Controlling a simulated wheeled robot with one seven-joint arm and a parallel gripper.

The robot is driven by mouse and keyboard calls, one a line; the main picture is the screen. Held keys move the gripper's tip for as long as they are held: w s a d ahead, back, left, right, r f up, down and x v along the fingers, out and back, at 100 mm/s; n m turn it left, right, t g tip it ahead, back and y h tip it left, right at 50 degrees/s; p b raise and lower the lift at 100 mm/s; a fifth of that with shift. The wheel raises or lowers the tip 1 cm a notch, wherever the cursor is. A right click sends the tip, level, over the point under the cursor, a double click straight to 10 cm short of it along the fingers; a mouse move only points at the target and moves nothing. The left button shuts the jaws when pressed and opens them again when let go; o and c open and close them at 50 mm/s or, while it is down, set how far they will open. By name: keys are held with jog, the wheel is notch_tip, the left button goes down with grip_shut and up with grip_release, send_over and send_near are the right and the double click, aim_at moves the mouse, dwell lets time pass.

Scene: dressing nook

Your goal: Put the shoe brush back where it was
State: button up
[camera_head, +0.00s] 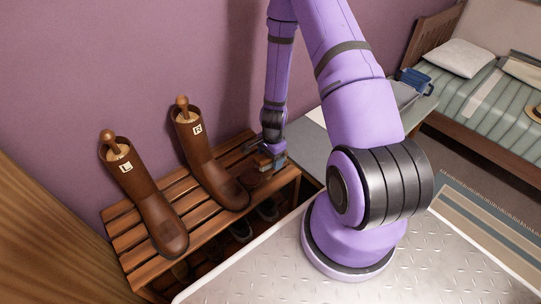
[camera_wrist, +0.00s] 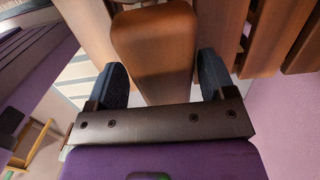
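The shoe brush (camera_wrist: 155,55) shows in the wrist view as a long brown wooden block with rounded edges. The bristles cannot be made out, nor whether the brush touches the bench.
Two brown boots, marked L (camera_head: 147,205) and R (camera_head: 203,160), stand on the bench to the left of my gripper, with wooden shoe trees inside. Dark shoes (camera_head: 242,229) sit below the slats. A purple wall is behind. A bed (camera_head: 490,100) stands at the right.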

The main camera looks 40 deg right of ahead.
jog(key=s+a+r+n+t, duration=0.1)
jog(key=a+r+n, duration=0.15)
jog(key=r, duration=0.95)
jog(key=a+r+n+t, duration=0.1)
jog(key=a+r+n, duration=0.15)
jog(key=r, duration=1.05)
jog(key=s+a+r+n+t, duration=0.15)
jog(key=r+n, duration=0.25)
jog(key=r, duration=0.8)
jog(key=s+a+r+n+t+h, duration=0.1)
jog(key=s+a+r+n, duration=0.3)
jog(key=s+r+n, duration=0.4)
jog(key=s+r+t, duration=0.1)
jog(key=s+r, duration=0.6)
jog(key=s, duration=0.1)
jog(key=shift+r+n, duration=0.3)
jog(key=shift+r, duration=0.05)
